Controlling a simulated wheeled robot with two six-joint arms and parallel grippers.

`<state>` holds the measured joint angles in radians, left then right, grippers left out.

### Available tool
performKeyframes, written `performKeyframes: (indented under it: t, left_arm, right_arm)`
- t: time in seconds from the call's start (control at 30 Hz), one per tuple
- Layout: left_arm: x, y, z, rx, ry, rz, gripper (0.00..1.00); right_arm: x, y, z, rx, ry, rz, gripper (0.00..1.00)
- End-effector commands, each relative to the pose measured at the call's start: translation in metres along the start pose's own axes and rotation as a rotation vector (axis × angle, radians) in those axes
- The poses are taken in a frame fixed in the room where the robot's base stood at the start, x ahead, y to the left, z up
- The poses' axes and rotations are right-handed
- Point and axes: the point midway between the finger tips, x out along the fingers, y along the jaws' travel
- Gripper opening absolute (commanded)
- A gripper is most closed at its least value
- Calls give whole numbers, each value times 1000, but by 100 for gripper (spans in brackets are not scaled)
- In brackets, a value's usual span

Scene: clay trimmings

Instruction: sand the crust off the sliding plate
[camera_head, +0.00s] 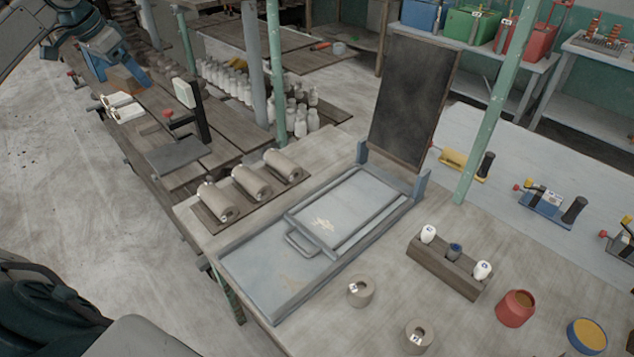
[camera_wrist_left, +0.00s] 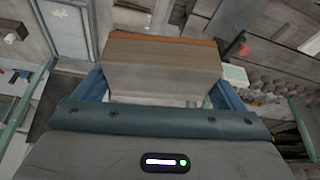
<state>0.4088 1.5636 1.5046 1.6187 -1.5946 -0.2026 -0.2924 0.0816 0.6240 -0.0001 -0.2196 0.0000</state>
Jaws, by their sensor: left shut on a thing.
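The sliding plate (camera_head: 350,207) is a pale blue-grey panel with a loop handle at its near end. It lies in a blue-grey railed frame (camera_head: 248,268) on the workbench. A pale, ragged crust patch (camera_head: 323,225) shows on the plate near the handle. My left gripper (camera_head: 121,76) is at the upper left of the head view, well away from the plate. In the left wrist view its blue fingers are shut on a brown sanding block (camera_wrist_left: 163,70) with an orange edge. My right gripper is not in view.
A dark upright board (camera_head: 412,98) stands behind the frame. Clay cylinders (camera_head: 251,181) lie left of it. A holder (camera_head: 443,266), clay rings (camera_head: 361,291), a red pot (camera_head: 515,308) and a yellow-topped tin (camera_head: 586,335) stand right. A clamp stand (camera_head: 200,121) is near my left gripper.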

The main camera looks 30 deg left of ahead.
Motion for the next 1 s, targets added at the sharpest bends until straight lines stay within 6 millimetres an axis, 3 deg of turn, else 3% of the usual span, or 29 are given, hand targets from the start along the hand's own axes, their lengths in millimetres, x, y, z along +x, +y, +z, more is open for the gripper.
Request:
performKeyframes:
  t: [0.27,0.83,1.0]
  left_arm:
    - [12,0,0,20,-5,5,72]
    - [45,4,-1,70,-4,26,72]
    - [47,4,0,76,4,34,72]
  right_arm:
    - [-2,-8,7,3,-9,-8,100]
    - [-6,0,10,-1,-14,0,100]
    - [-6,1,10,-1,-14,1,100]
